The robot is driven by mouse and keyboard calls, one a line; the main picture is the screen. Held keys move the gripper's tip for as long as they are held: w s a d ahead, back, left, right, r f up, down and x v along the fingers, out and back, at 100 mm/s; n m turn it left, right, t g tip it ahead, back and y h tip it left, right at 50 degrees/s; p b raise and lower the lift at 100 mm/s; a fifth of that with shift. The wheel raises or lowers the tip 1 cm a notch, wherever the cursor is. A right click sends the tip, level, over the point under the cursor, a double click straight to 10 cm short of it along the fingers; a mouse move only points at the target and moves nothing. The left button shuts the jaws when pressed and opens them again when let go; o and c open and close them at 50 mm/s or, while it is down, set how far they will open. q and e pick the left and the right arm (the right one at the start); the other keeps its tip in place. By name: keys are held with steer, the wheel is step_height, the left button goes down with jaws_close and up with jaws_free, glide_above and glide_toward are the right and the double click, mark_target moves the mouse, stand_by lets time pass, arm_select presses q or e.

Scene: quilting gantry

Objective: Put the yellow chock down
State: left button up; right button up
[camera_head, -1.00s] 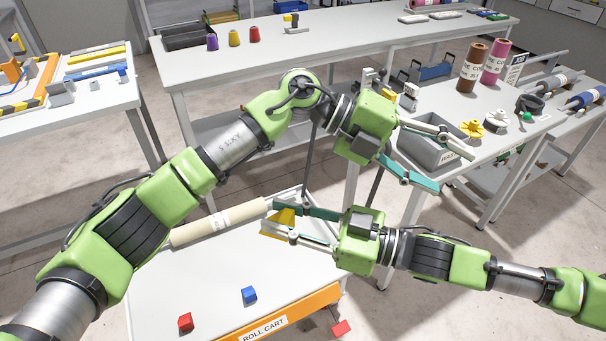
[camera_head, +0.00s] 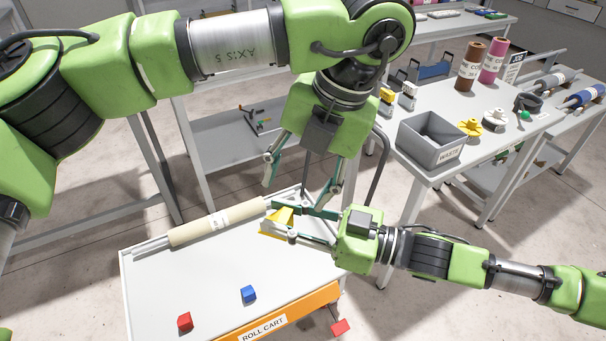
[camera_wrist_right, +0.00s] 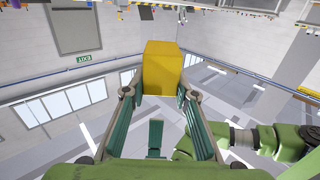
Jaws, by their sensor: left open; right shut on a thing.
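The yellow chock (camera_head: 279,219) is between the fingers of my right gripper (camera_head: 284,222), at the far right part of the roll cart (camera_head: 215,277). In the right wrist view the chock (camera_wrist_right: 163,68) fills the gap between the fingertips. I cannot tell whether its underside touches the cart top. The beige roll (camera_head: 217,222) lies on the cart just left of the chock, its right end close to my right fingertips. My left gripper (camera_head: 299,188) is open and empty, fingers pointing down, above and behind the chock; one finger overlaps the right gripper in the picture.
A blue block (camera_head: 249,294) and a red block (camera_head: 185,321) lie on the cart's front part. A grey waste bin (camera_head: 431,141) stands on the table at right. The cart's middle is clear.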

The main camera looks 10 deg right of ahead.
mark_target(284, 215)
arm_select(q)
steer(key=x, duration=1)
steer(key=shift+w+f, duration=0.1)
steer(key=shift+f, duration=0.1)
steer(key=c, duration=1.2)
steer(key=shift+c, duration=0.2)
arm_select(e)
steer(key=o, duration=1.2)
